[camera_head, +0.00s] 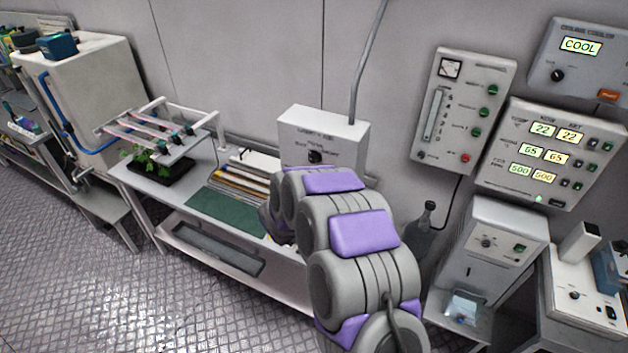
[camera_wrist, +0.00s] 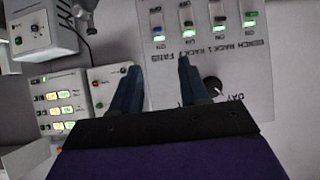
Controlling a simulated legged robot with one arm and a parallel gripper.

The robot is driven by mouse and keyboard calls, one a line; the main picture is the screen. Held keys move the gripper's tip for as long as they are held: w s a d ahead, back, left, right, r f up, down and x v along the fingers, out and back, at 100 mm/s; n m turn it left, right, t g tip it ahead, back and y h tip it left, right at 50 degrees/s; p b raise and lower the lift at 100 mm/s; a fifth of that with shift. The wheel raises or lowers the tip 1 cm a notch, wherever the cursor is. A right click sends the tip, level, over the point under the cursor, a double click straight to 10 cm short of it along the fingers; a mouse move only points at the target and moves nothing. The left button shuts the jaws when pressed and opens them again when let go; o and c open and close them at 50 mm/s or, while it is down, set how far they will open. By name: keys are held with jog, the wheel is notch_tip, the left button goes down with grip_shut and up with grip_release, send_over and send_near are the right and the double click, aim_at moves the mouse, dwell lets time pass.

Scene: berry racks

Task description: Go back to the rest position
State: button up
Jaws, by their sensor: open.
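My gripper (camera_wrist: 157,88) shows in the wrist view with its two dark blue fingers apart and nothing between them. Behind the fingers is a pale switch panel (camera_wrist: 232,50) with several lit green switches and a black dial (camera_wrist: 213,86). I cannot tell whether the fingertips touch the panel. In the head view my grey and purple arm reaches forward over the bench, and the gripper itself is hidden behind it.
A bench (camera_head: 119,169) carries a black plant tray (camera_head: 159,187) and a green mat (camera_head: 224,213). A white box (camera_head: 324,140) stands by the wall. Control panels (camera_head: 552,154) hang at right above a grey machine (camera_head: 489,242). Open floor (camera_head: 60,260) lies at left.

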jog(key=s+a+r+n+y+b, duration=0.35)
jog(key=a+y+b, duration=0.25)
jog(key=a, duration=0.2)
jog(key=s+a+r+n+g+y+b, duration=0.1)
jog(key=s+y+b, duration=0.15)
jog(key=s, duration=0.25)
jog(key=s+r+n+g+y+b, duration=0.1)
jog(key=s+g+y+b, duration=0.15)
jog(key=s, duration=0.25)
jog(key=s+d+f+g+h+b, duration=0.1)
jog(key=s+d, duration=0.4)
jog(key=s, duration=0.7)
jog(key=s+d+f+g+h+b, duration=0.2)
jog(key=s+d+f+g+b, duration=0.2)
jog(key=s, duration=0.8)
jog(key=s+d+f+g+h+b, duration=0.2)
jog(key=s+d+b, duration=0.3)
jog(key=s+d, duration=0.3)
jog(key=s+f+g, duration=0.1)
jog(key=s, duration=0.3)
jog(key=shift+s+d+f, duration=0.15)
jog(key=shift+s+f, duration=0.1)
jog(key=shift+f, duration=0.15)
jog(key=shift+n, duration=0.35)
